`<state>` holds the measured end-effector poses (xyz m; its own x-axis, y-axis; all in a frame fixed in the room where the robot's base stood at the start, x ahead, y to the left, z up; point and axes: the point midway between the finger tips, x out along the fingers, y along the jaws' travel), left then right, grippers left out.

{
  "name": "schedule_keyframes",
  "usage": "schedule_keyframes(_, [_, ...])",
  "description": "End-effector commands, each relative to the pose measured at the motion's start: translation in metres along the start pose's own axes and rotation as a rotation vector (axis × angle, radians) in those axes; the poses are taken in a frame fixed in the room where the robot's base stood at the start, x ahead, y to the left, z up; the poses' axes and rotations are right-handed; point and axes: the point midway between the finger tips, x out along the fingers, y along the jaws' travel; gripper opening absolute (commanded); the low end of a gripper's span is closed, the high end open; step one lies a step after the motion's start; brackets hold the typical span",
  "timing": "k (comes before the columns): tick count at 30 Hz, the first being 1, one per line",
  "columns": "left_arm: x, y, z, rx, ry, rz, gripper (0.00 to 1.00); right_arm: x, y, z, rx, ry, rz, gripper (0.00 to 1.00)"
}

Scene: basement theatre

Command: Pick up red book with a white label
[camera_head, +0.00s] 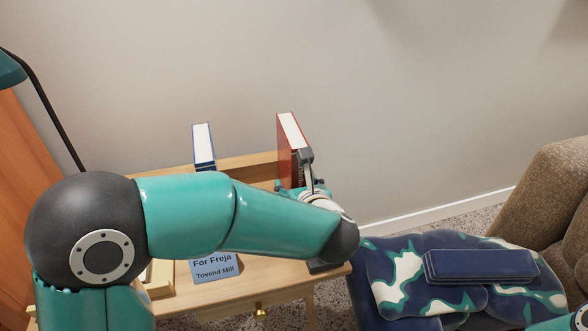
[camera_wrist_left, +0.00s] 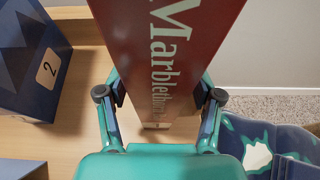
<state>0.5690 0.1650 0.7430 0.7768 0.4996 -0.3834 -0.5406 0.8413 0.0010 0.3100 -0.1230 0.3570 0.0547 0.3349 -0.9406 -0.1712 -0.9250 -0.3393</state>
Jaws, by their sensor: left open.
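The red book (camera_head: 289,140) stands upright on the wooden desk, its white page edges facing up in the head view. In the left wrist view, the red book (camera_wrist_left: 165,45) shows its spine with large white lettering starting "Marble" and a small pale mark at its foot. My left gripper (camera_head: 301,178) is open at the book, partly hidden by my own arm in the head view. In the left wrist view, the fingers of my left gripper (camera_wrist_left: 160,98) are on either side of the spine's lower part. I cannot tell whether they touch it. My right gripper is not in view.
A blue book (camera_head: 204,146) stands left of the red one; a blue book marked 2 (camera_wrist_left: 40,70) shows in the wrist view.

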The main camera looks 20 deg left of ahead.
Motion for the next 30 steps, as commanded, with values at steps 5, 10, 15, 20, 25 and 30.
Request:
schedule_keyframes(5, [0.0164, 0.0008, -0.0005, -0.001, 0.001, 0.001, 0.66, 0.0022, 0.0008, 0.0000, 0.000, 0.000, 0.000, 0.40])
schedule_keyframes(10, [0.0168, 0.0006, 0.0002, -0.001, 0.000, 0.000, 0.66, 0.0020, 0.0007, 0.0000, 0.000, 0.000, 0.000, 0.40])
schedule_keyframes(15, [0.0166, 0.0008, 0.0002, -0.001, 0.000, 0.001, 0.46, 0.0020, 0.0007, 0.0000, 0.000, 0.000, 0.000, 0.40])
schedule_keyframes(20, [0.0165, 0.0009, 0.0002, -0.001, 0.000, 0.001, 0.19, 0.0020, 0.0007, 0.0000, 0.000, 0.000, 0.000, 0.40])
schedule_keyframes(25, [0.0164, 0.0008, 0.0001, -0.001, 0.000, 0.000, 0.00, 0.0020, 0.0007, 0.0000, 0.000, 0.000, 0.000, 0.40])
schedule_keyframes(30, [0.0160, 0.0006, 0.0019, -0.002, -0.003, 0.000, 0.00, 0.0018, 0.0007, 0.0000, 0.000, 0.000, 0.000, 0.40])
